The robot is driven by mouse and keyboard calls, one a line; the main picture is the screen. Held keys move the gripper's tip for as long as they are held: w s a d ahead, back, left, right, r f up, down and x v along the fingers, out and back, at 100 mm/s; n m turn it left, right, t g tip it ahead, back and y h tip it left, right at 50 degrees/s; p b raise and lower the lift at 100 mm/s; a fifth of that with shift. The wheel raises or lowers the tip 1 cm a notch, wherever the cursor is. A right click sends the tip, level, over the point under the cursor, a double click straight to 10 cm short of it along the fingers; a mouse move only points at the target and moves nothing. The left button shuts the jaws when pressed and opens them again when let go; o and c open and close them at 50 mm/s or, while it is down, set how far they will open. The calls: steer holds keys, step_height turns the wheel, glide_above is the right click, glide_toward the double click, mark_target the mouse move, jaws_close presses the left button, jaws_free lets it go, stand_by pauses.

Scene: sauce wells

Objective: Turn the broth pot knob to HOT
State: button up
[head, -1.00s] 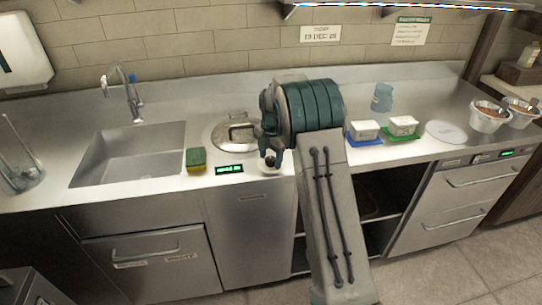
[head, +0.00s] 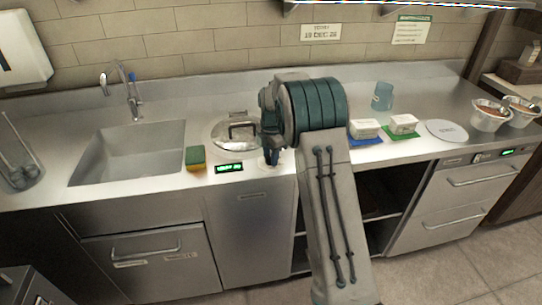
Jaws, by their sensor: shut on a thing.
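The broth pot (head: 236,132), a round well with a shiny lid and handle, is set into the steel counter right of the sink. A small green-lit display (head: 229,168) is on the counter front below it; its text is too small to read. My gripper (head: 271,160) points down just right of the display, at the spot where the knob is. It is shut on the knob, which is mostly hidden by the fingers. The knob's pointer and any HOT mark cannot be made out.
A green and yellow sponge (head: 195,158) lies left of the display, beside the sink (head: 130,152). Right of my arm are white tubs on a blue mat (head: 364,141) and a green mat (head: 404,136), a blue cup (head: 382,97) and a white disc (head: 446,131).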

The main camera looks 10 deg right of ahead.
steer(key=m, duration=0.4)
steer(key=shift+m+b, duration=0.3)
steer(key=m, duration=0.4)
steer(key=shift+w+m, duration=0.1)
steer(key=shift+m, duration=0.2)
steer(key=m, duration=0.3)
steer(key=shift+r+m+h, duration=0.1)
steer(key=shift+m+h, duration=0.2)
steer(key=m, duration=0.4)
steer(key=shift+w+m, duration=0.1)
steer(key=shift+m, duration=0.2)
steer(key=m, duration=0.4)
steer(key=shift+m+g, duration=0.3)
steer(key=m+p, duration=0.1)
steer(key=m, duration=0.2)
steer(key=shift+w+m, duration=0.1)
steer(key=shift+m, duration=0.2)
steer(key=m, duration=0.4)
steer(key=shift+d+m+p, duration=0.1)
steer(key=shift+m+p, duration=0.35)
steer(key=shift+m, duration=1.55)
